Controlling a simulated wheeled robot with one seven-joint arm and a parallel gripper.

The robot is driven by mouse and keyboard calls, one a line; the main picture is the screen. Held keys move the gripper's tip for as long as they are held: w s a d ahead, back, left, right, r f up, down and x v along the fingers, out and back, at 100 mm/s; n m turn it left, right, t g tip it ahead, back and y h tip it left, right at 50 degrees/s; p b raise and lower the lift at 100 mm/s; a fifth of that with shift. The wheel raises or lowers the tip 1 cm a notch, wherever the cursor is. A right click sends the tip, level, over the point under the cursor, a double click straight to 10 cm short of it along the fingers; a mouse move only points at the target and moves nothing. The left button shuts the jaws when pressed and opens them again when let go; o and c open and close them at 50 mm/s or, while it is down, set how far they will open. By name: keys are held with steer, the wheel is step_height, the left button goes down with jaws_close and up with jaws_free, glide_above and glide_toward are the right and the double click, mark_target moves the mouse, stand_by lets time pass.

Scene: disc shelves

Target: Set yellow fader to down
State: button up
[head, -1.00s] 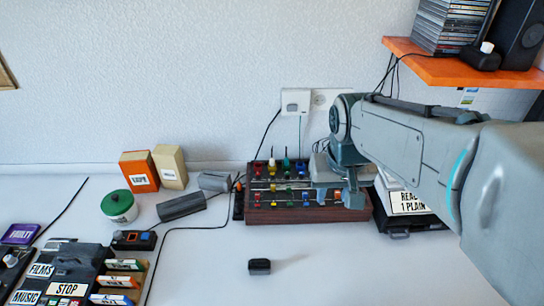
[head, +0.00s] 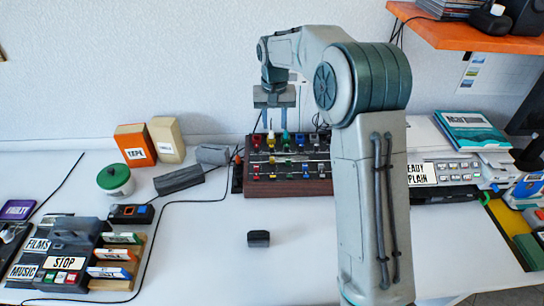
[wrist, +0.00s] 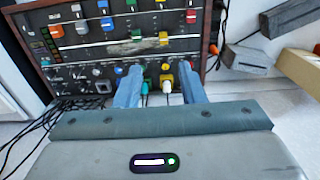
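The mixer panel (head: 290,187) stands on the desk against the wall, with rows of coloured faders and knobs. In the wrist view it appears turned around, and a yellow fader (wrist: 163,38) sits in its slot between red and green ones, towards the knob side. My gripper (wrist: 160,80) is open and empty, its two fingers apart over the panel's knob and plug end. A yellow knob and a yellow-white plug (wrist: 167,84) show between the fingers. In the head view my gripper (head: 275,120) hangs above the panel's back edge. My arm hides the panel's right end.
Cables and coloured plugs rise at the panel's back edge. An orange shelf (head: 470,30) overhangs the right.

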mark_target(272, 158)
steer(key=f, duration=1)
steer(key=w+f, duration=0.1)
steer(key=f, duration=0.4)
steer(key=shift+a+p, duration=0.3)
jaws_close()
